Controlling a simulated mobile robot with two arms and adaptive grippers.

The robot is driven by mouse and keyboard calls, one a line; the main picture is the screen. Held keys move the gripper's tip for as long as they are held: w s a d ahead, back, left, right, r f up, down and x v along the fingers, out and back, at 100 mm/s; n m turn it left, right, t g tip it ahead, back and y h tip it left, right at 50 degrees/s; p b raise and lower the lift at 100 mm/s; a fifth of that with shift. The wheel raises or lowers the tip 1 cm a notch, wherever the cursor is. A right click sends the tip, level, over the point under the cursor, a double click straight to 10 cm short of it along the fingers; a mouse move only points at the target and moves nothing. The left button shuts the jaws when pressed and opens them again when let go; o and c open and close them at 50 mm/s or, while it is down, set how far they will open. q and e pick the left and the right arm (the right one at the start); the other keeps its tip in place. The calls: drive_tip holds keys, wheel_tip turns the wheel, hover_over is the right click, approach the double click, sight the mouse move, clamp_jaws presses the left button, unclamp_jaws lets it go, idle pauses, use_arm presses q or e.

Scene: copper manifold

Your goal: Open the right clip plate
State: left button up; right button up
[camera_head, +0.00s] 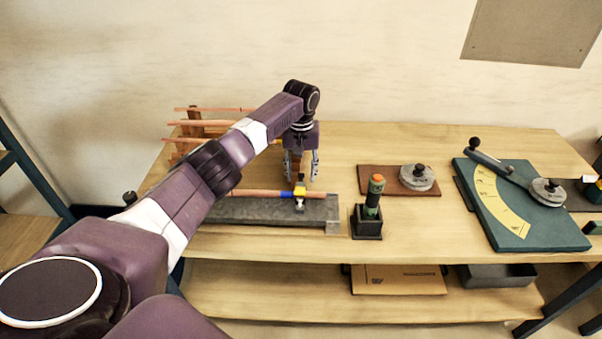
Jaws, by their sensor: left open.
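A long grey fixture (262,212) lies along the table's front with a copper pipe (245,194) along its top. Near its right end is a small clip plate (299,203), pale metal, with a yellow block (300,190) and a blue band beside it. Whether the plate is open or shut is too small to tell. My left gripper (301,176) points down, open and empty, just behind and above the yellow block. My left arm hides the fixture's left part. My right gripper is not in view.
A rack of copper pipes (190,124) stands at the back left, partly behind my arm. Further right are a brown board (375,180) with a grey disc and a teal board (540,228) with a yellow scale.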

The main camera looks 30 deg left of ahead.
use_arm(q)
drive_tip(key=shift+s+d+r+p, duration=0.1)
drive_tip(key=shift+r+p, duration=2)
drive_tip(key=shift+p, duration=0.25)
drive_tip(key=shift+r, duration=0.75)
